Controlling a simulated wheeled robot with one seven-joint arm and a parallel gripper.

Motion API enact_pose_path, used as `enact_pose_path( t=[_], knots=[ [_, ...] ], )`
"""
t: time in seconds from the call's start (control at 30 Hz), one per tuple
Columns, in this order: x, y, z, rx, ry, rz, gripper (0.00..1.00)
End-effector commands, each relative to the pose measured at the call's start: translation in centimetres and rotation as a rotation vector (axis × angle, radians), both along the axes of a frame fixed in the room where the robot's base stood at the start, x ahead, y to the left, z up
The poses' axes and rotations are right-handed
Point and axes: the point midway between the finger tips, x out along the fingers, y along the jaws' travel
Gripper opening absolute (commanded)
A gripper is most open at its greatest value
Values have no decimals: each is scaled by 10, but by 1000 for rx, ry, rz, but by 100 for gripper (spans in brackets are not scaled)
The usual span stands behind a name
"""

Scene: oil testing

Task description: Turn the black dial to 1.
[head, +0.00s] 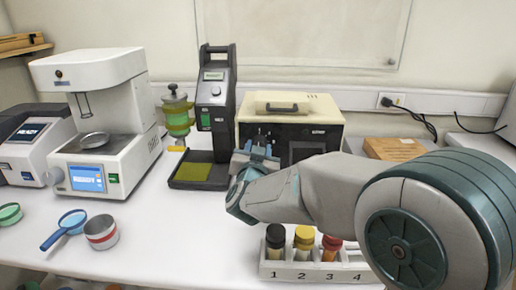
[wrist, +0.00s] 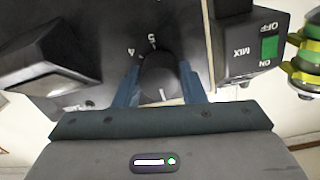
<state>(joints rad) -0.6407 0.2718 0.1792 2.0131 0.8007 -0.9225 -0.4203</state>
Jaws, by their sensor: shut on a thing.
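The black dial (wrist: 160,78) sits on the dark front panel of the cream-topped box (head: 318,104). In the wrist view the numbers 4 and 5 show on the panel beyond it, and a pale mark on the dial points toward the bottom of the picture. The number 1 cannot be made out. My gripper (head: 256,152) is at the left part of the box's front. Its two blue fingers stand on either side of the dial, shut on it.
A dark mixer (head: 215,92) with a MIX switch stands close left of the box; its green switch (wrist: 269,47) shows in the wrist view. A white rack (head: 312,271) with several vials stands in front, beneath my arm.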

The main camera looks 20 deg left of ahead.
Motion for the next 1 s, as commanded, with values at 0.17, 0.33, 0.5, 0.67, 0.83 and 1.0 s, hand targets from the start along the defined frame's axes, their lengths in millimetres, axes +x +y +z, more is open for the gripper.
enact_pose_path(
  t=[0.17,0.33,0.5,0.67,0.83,1.0],
  knots=[
    [0,0,0,-14,-4,-1,14],
    [0,0,0,-16,-4,-1,14],
    [0,0,0,-15,-4,-1,42],
    [0,0,0,-15,-3,0,59],
    [0,0,0,-14,-4,0,59],
    [-12,-2,0,-14,-3,2,59]
  ],
)
